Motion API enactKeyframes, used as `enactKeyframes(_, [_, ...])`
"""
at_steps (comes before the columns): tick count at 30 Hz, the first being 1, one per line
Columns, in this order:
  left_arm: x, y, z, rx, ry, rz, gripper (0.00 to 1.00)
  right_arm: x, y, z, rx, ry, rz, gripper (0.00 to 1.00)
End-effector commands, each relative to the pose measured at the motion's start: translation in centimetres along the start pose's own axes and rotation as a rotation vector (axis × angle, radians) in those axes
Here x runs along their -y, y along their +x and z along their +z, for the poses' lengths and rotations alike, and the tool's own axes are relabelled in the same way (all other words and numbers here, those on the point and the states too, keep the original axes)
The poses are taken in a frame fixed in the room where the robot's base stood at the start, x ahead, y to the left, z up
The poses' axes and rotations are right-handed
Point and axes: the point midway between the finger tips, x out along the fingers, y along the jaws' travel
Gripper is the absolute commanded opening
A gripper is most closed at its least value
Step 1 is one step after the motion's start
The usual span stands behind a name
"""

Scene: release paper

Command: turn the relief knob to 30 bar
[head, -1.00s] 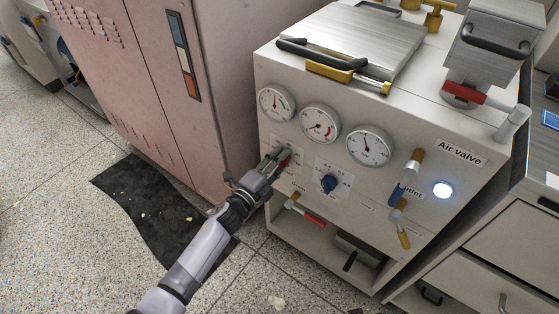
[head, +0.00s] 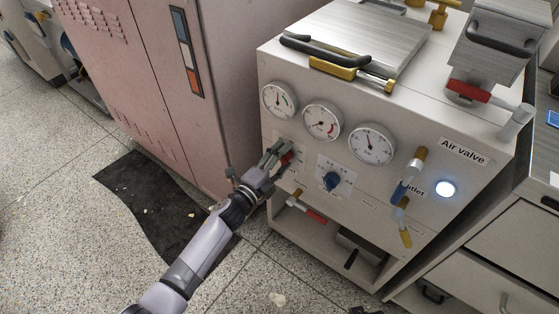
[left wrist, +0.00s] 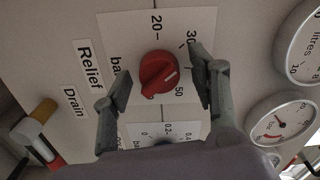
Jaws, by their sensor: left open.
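The red relief knob (left wrist: 158,72) sits on a white scale plate (left wrist: 118,32) marked 20, 30 and 50, beside the word "Relief". In the head view the left gripper (head: 275,155) is at the panel, partly hiding the red knob (head: 287,158). My right gripper is not in view.
A blue knob (head: 332,181) is to the right, below several round gauges (head: 372,145). Valve levers (head: 404,220) stick out further right, and a red-handled valve (head: 308,212) is below. A pink cabinet (head: 225,90) stands close on the left.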

Motion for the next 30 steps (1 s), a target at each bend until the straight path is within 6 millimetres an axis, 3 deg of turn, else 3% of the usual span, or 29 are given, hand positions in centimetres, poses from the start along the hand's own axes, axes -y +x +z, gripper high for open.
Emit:
enactKeyframes(5, [-0.2,-1.6,0.1,0.001,0.001,0.002,0.54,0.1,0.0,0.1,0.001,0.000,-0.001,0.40])
enactKeyframes(18, [-0.1,-10.2,0.0,0.001,-0.002,0.002,0.54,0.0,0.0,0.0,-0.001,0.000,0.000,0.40])
enactKeyframes(24, [-0.1,-11.8,0.0,0.000,0.000,0.001,0.54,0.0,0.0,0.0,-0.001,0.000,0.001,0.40])
enactKeyframes(30, [0.0,-12.0,0.0,0.000,0.000,0.000,0.54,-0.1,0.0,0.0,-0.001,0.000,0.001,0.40])
